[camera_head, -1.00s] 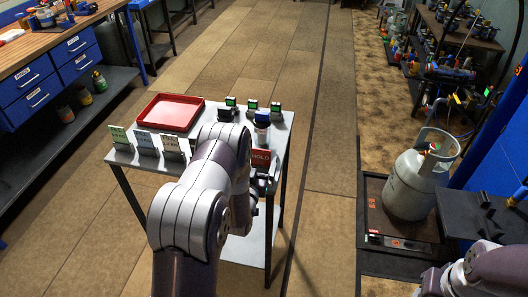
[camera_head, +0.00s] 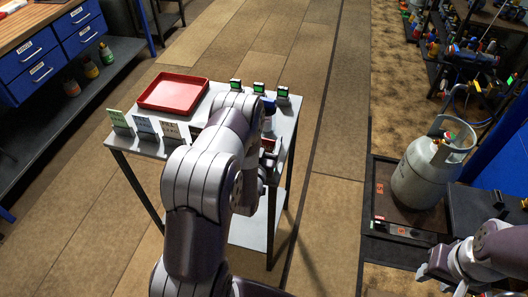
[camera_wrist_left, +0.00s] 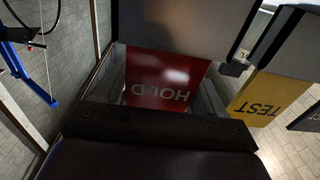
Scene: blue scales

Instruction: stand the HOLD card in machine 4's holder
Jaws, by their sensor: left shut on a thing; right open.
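The red HOLD card (camera_wrist_left: 165,80) is gripped in my left gripper (camera_wrist_left: 165,105), its lettering upside down in the left wrist view. In the head view my left gripper (camera_head: 268,150) is over the small table's right front part; my arm hides most of it and the card. A yellow TEST card (camera_wrist_left: 262,98) shows beside the gripper in the wrist view. Several small green-screened machines, such as this machine (camera_head: 259,88), stand along the table's back right. I cannot tell which is machine 4 or pick out its holder. My right gripper (camera_head: 437,268) is open and empty at lower right.
A red tray (camera_head: 173,93) lies on the grey table (camera_head: 150,152). Several cards, including a green card (camera_head: 119,119), stand along its front edge. A dark blue item (camera_head: 268,115) stands near my left arm. A gas cylinder (camera_head: 425,175) stands on the right, near my right arm.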

